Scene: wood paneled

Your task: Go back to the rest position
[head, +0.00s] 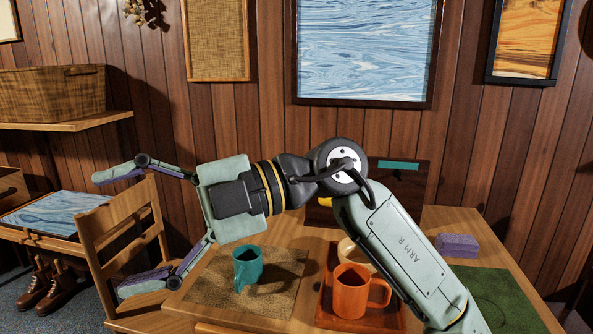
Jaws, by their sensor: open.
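My gripper (118,230) is open and empty, its two fingers spread wide and pointing left. It hangs in the air above the table's left side, in front of the wooden chair. My arm comes in from the lower right and crosses over the table. A teal mug (247,268) stands on a brown woven mat (280,285), below my gripper's palm and apart from it in the picture. An orange mug (350,293) stands on a red-brown tray (326,318), left of my forearm. A pale bowl (349,250) sits behind it, partly hidden by the mug and my arm.
The wooden table (455,220) also bears a purple block (457,245), a green mat (500,290) and a dark box (400,185) at the back. A wooden chair (112,225) stands at the left. A shelf (70,124) with a basket (52,93) hangs on the wall.

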